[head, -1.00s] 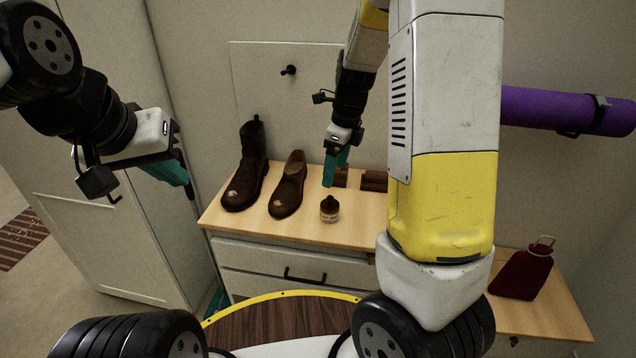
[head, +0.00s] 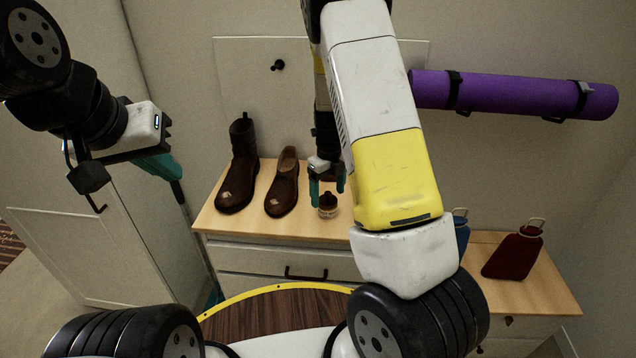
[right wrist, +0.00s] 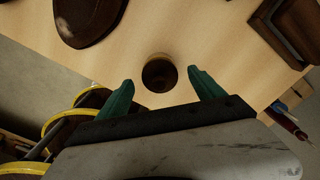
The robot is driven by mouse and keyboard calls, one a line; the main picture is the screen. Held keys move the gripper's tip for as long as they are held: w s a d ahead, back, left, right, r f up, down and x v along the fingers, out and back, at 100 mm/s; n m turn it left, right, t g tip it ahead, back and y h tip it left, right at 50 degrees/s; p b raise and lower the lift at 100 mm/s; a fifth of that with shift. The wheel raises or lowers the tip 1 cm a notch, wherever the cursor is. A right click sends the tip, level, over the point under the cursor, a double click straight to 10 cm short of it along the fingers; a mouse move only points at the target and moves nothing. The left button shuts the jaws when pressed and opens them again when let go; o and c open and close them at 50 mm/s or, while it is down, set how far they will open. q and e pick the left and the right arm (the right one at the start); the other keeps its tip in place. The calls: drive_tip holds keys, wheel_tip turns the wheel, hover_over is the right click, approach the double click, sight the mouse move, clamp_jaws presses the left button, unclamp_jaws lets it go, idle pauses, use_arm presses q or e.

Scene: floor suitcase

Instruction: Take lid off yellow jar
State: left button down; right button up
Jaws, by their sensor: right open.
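The small jar (head: 328,208) stands upright on the wooden cabinet top, right of the shoes. It has a pale label and a dark brown lid (head: 328,197) on top. In the right wrist view the dark round lid (right wrist: 160,75) shows from above with a thin yellowish rim. My right gripper (head: 327,192) is open, pointing down, with its teal fingers on either side of the lid in the picture; contact is not visible. My left gripper (head: 172,178) is up at the left, away from the jar, seen from the side, so its opening is unclear.
A brown boot (head: 238,175) and a brown shoe (head: 283,185) stand left of the jar. A red bottle (head: 514,254) and a blue one (head: 461,232) are to the right. A purple rolled mat (head: 510,94) hangs on the wall. Brown blocks lie near the jar.

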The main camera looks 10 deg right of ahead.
drive_tip(key=shift+f, duration=0.1)
drive_tip(key=shift+c, duration=0.4)
drive_tip(key=c, duration=1.3)
drive_tip(key=shift+c, duration=0.2)
